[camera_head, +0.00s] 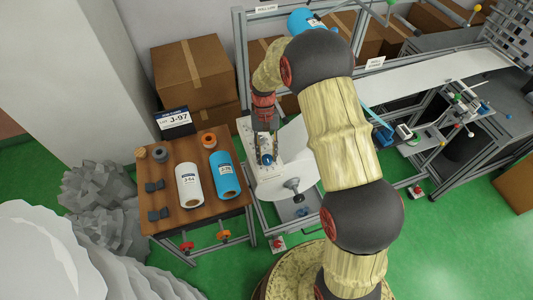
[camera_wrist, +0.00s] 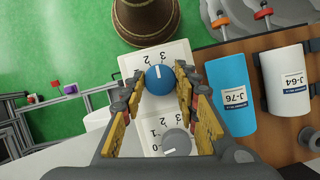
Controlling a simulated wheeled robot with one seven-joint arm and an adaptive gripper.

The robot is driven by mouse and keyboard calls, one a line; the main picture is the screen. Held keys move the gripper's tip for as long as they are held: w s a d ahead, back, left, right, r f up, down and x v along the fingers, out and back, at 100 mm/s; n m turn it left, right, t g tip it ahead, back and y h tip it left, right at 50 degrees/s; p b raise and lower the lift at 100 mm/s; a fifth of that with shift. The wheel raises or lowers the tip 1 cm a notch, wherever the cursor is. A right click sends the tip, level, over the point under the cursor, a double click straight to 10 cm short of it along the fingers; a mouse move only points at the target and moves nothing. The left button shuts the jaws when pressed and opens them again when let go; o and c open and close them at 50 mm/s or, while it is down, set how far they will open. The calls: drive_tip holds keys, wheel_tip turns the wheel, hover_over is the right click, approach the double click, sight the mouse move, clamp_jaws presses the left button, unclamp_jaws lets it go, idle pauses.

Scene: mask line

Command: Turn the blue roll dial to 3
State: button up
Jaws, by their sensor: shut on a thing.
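The blue dial (camera_wrist: 159,80) sits on a white panel (camera_wrist: 144,60) with printed numbers around it. A small white mark shows on its upper edge in the wrist view, but I cannot tell exactly which number it points at. My gripper (camera_wrist: 160,84) has its yellow fingers on either side of the blue dial and is shut on it. In the head view the dial (camera_head: 267,159) shows just under my gripper (camera_head: 266,152). A grey dial (camera_wrist: 176,142) with its own numbers is on the same panel, between the fingers' lower parts.
A wooden table (camera_head: 209,219) beside the panel holds a white roll (camera_head: 190,186), a blue roll (camera_head: 224,177) and small parts. A sign (camera_head: 174,120) reads J-97. Cardboard boxes (camera_head: 196,75) stand behind. A white disc (camera_head: 292,160) and metal frame lie close to my arm.

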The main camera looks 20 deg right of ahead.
drive_tip(key=shift+d+m+t+y, duration=0.1)
drive_tip(key=shift+m+t+y, duration=0.3)
drive_tip(key=shift+m, duration=1.2)
drive_tip(key=shift+p, duration=0.3)
drive_tip(key=o, duration=1.2)
drive_tip(key=shift+c, duration=0.2)
drive_tip(key=v, duration=1.2)
drive_tip(key=shift+w+d, duration=0.15)
drive_tip(key=shift+d, duration=0.1)
drive_tip(key=shift+f, duration=0.15)
